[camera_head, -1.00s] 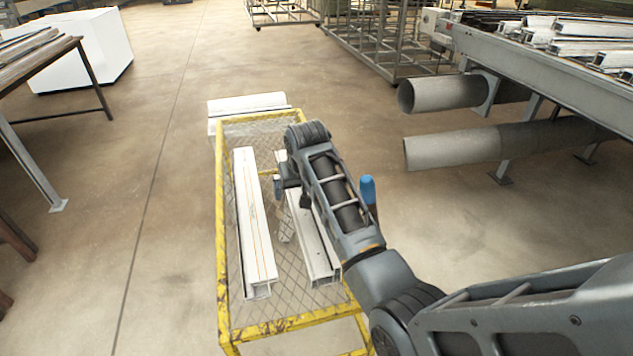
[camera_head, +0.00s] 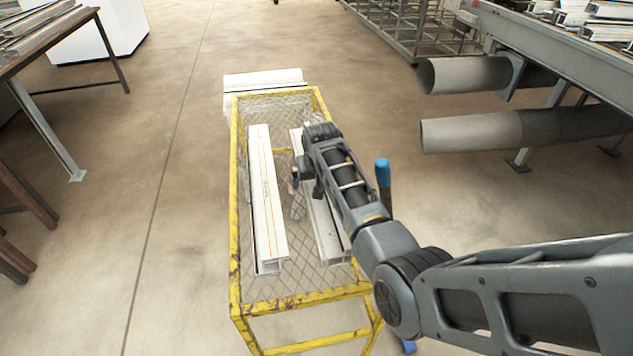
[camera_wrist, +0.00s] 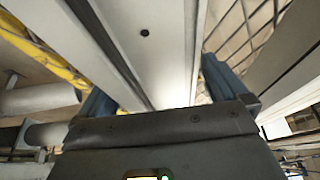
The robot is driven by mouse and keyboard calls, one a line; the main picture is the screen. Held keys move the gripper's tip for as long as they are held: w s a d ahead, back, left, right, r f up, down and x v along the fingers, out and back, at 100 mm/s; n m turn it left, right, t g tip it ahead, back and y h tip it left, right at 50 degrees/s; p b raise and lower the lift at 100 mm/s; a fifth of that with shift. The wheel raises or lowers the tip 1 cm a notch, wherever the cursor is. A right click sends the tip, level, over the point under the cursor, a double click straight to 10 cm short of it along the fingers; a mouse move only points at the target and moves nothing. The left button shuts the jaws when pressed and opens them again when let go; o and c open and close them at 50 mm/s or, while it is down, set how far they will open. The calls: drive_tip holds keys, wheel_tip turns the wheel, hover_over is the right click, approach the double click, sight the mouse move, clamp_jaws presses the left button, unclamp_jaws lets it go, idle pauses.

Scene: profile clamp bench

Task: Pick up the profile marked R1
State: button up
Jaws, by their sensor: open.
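Two long pale profiles lie side by side on a yellow-framed mesh stand (camera_head: 237,215). The left profile (camera_head: 266,200) has thin orange lines and a small dark marking too small to read. The right profile (camera_head: 328,232) lies partly under my arm; no R1 mark is legible on it. My gripper (camera_head: 297,182) is low over the right profile, its fingers mostly hidden by my wrist in the head view. In the wrist view my gripper (camera_wrist: 157,88) is open, with blue fingers on both sides of a profile (camera_wrist: 150,45) with a dark hole. Contact cannot be told.
More white profiles (camera_head: 262,80) lie at the stand's far end. A blue-topped upright (camera_head: 383,172) stands right of my arm. Large grey pipes (camera_head: 480,135) and a bench are at right. A table (camera_head: 45,45) is at left. Open floor (camera_head: 180,150) lies left of the stand.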

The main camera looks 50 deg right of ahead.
drive_tip(key=shift+r, duration=0.1)
drive_tip(key=c, duration=1.5)
